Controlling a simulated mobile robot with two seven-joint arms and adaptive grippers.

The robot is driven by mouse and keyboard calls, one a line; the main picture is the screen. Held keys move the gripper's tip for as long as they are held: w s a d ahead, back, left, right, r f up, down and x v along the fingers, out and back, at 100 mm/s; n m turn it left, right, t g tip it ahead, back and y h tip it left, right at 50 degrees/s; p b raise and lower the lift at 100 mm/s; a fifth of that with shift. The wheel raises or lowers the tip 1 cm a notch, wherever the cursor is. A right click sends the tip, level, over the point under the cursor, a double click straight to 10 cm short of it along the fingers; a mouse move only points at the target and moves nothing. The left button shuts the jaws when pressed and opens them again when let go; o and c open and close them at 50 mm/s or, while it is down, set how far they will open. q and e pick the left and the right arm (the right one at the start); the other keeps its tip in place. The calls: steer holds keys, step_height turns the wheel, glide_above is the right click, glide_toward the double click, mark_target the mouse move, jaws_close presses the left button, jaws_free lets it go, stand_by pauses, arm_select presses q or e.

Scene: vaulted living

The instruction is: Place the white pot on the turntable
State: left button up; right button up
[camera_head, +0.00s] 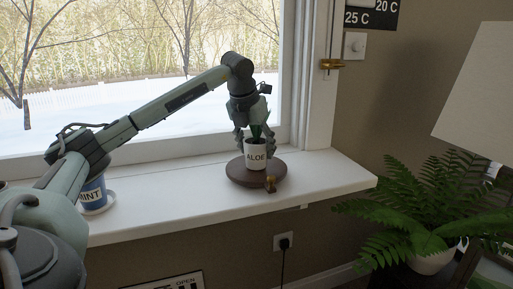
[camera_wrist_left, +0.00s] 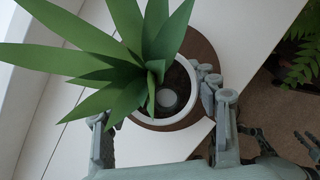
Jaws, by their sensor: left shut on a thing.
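The white pot (camera_head: 256,161), marked ALOE, holds a green aloe plant and stands upright over the middle of the dark brown turntable (camera_head: 238,174) on the window sill. I cannot tell whether its base touches the disc or is slightly above it. My left gripper (camera_head: 254,138) reaches down from above and is shut on the pot. In the left wrist view the pot's rim (camera_wrist_left: 190,100) sits between the two fingers, with leaves spreading up and left. The turntable (camera_wrist_left: 203,50) shows behind the pot.
A blue MINT pot (camera_head: 93,193) stands on a saucer at the left of the sill, partly behind my arm. A small brown knob-like piece (camera_head: 270,184) is at the turntable's front edge. The sill (camera_head: 330,180) is clear on the right. A fern (camera_head: 425,210) stands lower right.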

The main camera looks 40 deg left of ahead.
arm_select(q)
steer(key=shift+f, duration=0.1)
steer(key=o, duration=1.2)
steer(key=shift+o, duration=1.4)
arm_select(e)
steer(key=shift+s+f, duration=0.25)
steer(key=shift+s, duration=0.3)
steer(key=shift+w+r, duration=0.1)
